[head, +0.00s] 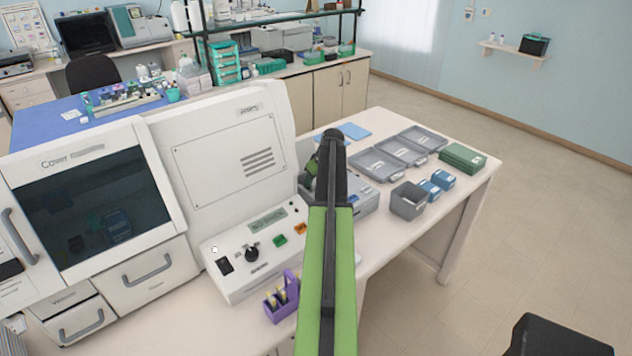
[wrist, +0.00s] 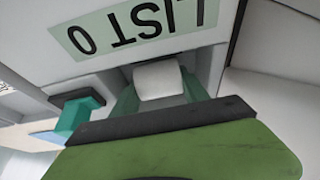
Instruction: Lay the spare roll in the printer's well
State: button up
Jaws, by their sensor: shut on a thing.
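My gripper (wrist: 159,90) shows in the wrist view with a teal finger on each side of a small white roll (wrist: 160,78). It is shut on this roll. A pale green panel (wrist: 135,27), reading "LIST 0" upside down, lies on a grey-white surface just beyond the roll. In the head view my green arm reaches forward over the bench and hides the gripper and roll. A grey machine, seemingly the printer (head: 366,200), shows partly behind the arm. Its well cannot be made out, so I cannot tell whether the roll is over it.
Left of my arm stand the large white machine (head: 225,160) and a purple rack (head: 282,300). To the right are grey trays (head: 376,165), a grey bin (head: 408,200), small blue boxes (head: 442,179) and a green box (head: 463,158).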

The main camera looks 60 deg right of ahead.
jog(key=shift+f+b, duration=0.5)
jog(key=shift+b, duration=0.05)
dwell(0.4)
jog(key=o, duration=1.5)
jog(key=shift+r, duration=0.1)
jog(key=p+v, duration=1.6)
jog(key=v, duration=0.1)
jog(key=shift+r, duration=0.15)
